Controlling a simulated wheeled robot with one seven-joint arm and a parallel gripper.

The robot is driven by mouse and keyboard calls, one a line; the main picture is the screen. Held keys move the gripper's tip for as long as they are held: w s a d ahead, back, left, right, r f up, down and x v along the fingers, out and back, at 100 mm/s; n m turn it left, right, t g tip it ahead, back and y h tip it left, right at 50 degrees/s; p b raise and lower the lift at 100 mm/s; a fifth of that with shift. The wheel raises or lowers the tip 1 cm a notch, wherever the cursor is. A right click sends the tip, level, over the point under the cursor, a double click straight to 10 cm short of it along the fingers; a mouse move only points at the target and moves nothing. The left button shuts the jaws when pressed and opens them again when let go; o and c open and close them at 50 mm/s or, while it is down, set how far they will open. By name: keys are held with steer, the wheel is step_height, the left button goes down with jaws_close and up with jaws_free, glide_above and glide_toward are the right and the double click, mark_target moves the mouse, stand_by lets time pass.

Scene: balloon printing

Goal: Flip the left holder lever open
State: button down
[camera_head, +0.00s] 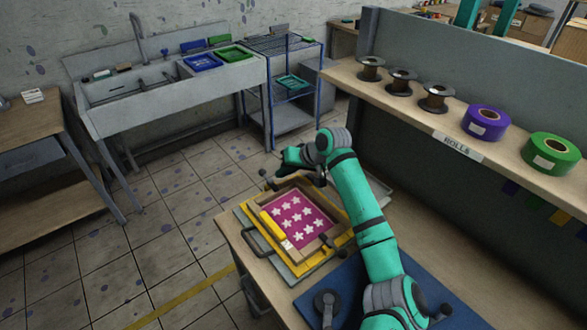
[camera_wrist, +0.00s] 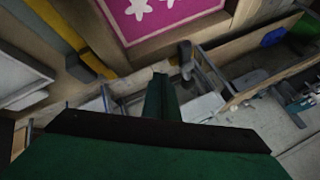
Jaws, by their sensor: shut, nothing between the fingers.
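The wooden screen frame (camera_head: 318,252), with a magenta sheet and white stars inside, lies on the yellow press base (camera_head: 338,240) on the bench. At its far edge a small dark-knobbed lever (camera_head: 264,174) sticks up on the left, beside my gripper (camera_head: 285,160). In the wrist view a dark upright lever (camera_wrist: 186,55) stands at the frame's wooden edge. My gripper (camera_wrist: 160,80) is shut and empty, with its fingertip just left of and below that lever. I cannot tell whether they touch. Part of the far edge is hidden by my arm.
A yellow squeegee (camera_head: 273,226) lies on the frame's left side, near a dark handle (camera_head: 258,243). A blue mat (camera_head: 335,287) lies in front. A shelf of rolls (camera_head: 455,145) stands right of my arm. The floor left of the bench is clear.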

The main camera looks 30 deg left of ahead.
steer(key=shift+s+a+r, duration=0.2)
steer(key=shift+s+a, duration=0.2)
steer(key=shift+a, duration=0.15)
steer(key=shift+s+a+r, duration=0.2)
steer(key=shift+s+a, duration=0.15)
steer(key=shift+a, duration=0.15)
steer(key=shift+a, duration=0.1)
